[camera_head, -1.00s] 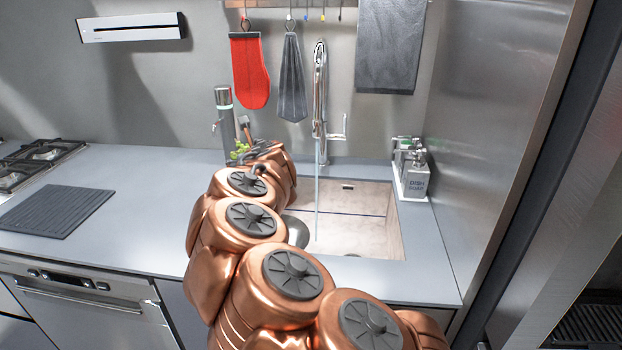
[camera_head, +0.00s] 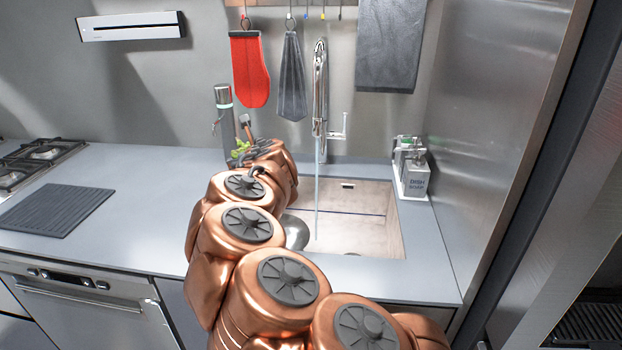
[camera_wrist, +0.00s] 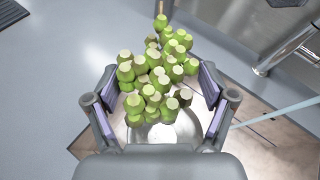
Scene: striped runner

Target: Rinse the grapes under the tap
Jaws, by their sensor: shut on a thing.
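The green grapes (camera_wrist: 152,82) hang as a bunch between the two fingers of my gripper (camera_wrist: 158,88), which is shut on them. In the head view a few grapes (camera_head: 238,151) show past my arm, left of the tap, and most of my gripper is hidden. The chrome tap (camera_head: 320,95) stands behind the sink (camera_head: 345,232). A thin water stream (camera_head: 317,190) runs from it into the basin. In the wrist view the stream (camera_wrist: 275,115) passes to the right of the grapes, apart from them.
A round metal piece (camera_head: 297,232) sits in the sink, partly hidden by my arm. A soap dispenser set (camera_head: 412,170) stands right of the sink by the steel wall. A steel bottle (camera_head: 224,110) stands behind the grapes.

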